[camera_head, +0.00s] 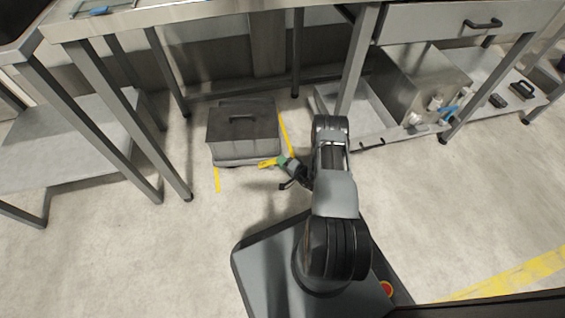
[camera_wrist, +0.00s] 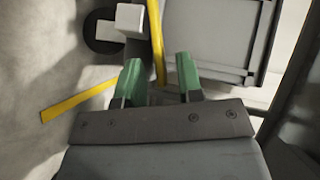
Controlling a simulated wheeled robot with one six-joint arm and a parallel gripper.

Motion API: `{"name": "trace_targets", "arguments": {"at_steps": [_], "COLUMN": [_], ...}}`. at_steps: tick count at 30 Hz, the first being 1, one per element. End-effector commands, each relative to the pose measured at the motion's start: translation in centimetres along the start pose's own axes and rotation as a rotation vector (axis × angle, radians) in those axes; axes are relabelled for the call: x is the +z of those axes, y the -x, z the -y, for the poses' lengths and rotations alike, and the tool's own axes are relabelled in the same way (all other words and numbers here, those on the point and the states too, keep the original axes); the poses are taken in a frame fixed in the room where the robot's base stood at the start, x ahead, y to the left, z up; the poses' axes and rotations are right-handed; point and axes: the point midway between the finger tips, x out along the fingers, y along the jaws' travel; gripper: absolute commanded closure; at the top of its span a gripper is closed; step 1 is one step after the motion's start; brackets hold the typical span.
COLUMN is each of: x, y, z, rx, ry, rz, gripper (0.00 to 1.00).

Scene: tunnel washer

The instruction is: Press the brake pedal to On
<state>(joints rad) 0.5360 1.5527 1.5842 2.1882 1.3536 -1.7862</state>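I cannot make out the brake pedal for certain. A short yellow piece (camera_head: 268,163) shows at the front right of a grey lidded box (camera_head: 243,135) in the head view, beside my gripper; I cannot tell if it is a pedal or floor marking. My gripper (camera_head: 283,161) points left, low near the box's front right corner. In the wrist view its two green fingers (camera_wrist: 159,82) stand apart with nothing clearly held.
A steel table (camera_head: 220,12) stands above the box, its legs (camera_head: 167,73) on either side. A low shelf with a metal unit (camera_head: 418,80) is to the right. Yellow lines (camera_head: 217,180) mark the floor by the box. The floor in front is clear.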

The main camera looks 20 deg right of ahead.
Motion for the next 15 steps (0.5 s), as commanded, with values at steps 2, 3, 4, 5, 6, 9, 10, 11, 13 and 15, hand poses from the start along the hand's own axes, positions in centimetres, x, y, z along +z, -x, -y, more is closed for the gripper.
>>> {"name": "trace_targets", "arguments": {"at_steps": [2, 3, 4, 5, 6, 9, 10, 11, 13, 15], "x": [0.09, 0.11, 0.11, 0.11, 0.10, 0.06, 0.05, 0.03, 0.00, -0.03], "y": [-0.05, -0.06, -0.06, -0.06, -0.05, -0.02, -0.01, 0.00, 0.03, 0.05], "z": [0.03, 0.04, 0.04, 0.04, 0.04, 0.02, 0.02, 0.01, 0.00, -0.01], "rx": [0.000, -0.001, -0.001, -0.001, -0.001, 0.000, 0.000, 0.000, 0.000, 0.000], "ry": [0.000, 0.000, 0.000, 0.000, 0.000, 0.000, 0.000, 0.000, 0.000, 0.000], "rz": [0.002, 0.002, 0.002, 0.002, 0.002, 0.001, 0.001, 0.001, 0.000, -0.001], "gripper": [0.66, 0.68, 0.71, 0.74, 0.77, 0.87, 0.90, 0.93, 0.99, 1.00]}}
